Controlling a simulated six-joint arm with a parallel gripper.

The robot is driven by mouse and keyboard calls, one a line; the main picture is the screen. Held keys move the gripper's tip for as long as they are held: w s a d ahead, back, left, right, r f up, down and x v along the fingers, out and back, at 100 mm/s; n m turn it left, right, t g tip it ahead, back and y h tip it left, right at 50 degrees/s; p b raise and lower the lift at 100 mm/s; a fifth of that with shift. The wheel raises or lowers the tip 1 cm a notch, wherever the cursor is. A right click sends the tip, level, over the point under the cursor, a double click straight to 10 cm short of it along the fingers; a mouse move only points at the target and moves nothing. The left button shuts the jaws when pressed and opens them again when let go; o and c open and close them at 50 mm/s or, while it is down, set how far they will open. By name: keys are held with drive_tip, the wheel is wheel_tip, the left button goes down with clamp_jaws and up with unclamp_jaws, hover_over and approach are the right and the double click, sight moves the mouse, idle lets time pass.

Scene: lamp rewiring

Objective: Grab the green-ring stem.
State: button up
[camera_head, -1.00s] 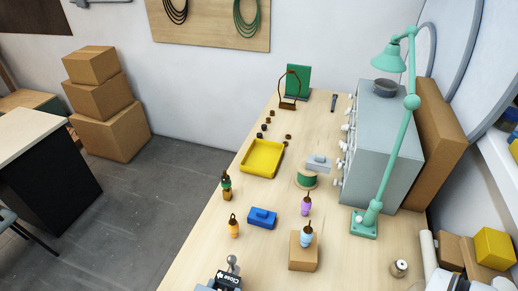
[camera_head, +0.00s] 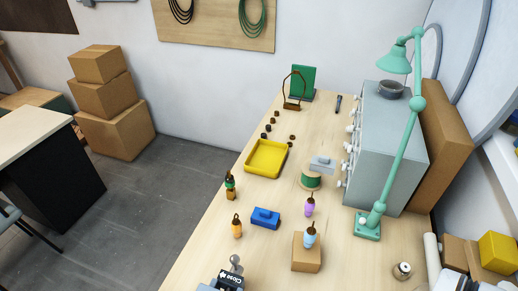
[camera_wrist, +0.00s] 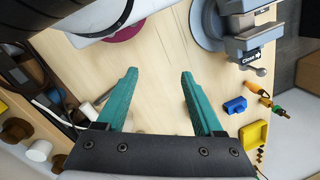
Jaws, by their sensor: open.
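The green-ring stem (camera_head: 230,186) stands upright on the bench near its left edge, left of the yellow tray's front; it has a brown body and a green band. In the wrist view it shows at the right (camera_wrist: 279,110), beside the orange stem (camera_wrist: 257,89). My gripper (camera_wrist: 159,72) is open and empty, its two teal fingers wide apart above bare bench. The stem is well to the right of the fingers in that view. I cannot make out my gripper in the head view.
The orange stem also shows in the head view (camera_head: 237,228). Near it are a blue block (camera_head: 265,218), purple stem (camera_head: 309,205), blue stem (camera_head: 310,237) on a cardboard block (camera_head: 306,258), and yellow tray (camera_head: 285,149). A vise (camera_wrist: 244,38) stands near the stems. A green lamp (camera_head: 402,150) rises right.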

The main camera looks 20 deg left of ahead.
wheel_tip(320, 180, up, 5)
drive_tip(key=w+f+n+t+h, duration=0.2)
drive_tip(key=w+n+t, duration=0.2)
drive_tip(key=w, duration=1.1)
drive_tip(key=n+t+y, duration=0.6)
drive_tip(key=n+y, duration=0.4)
drive_tip(key=n, duration=0.1)
hover_over(230, 183)
drive_tip(key=s+d, duration=0.8)
wheel_tip(230, 183, down, 14)
drive_tip(key=x, duration=1)
drive_tip(key=shift+w+a+f, duration=0.15)
drive_tip(key=shift+a+f, duration=0.05)
drive_tip(key=shift+f, duration=0.35)
drive_tip(key=x, duration=0.5)
drive_tip(key=shift+w+a+r, duration=0.2)
drive_tip(key=shift+w, duration=0.3)
clamp_jaws()
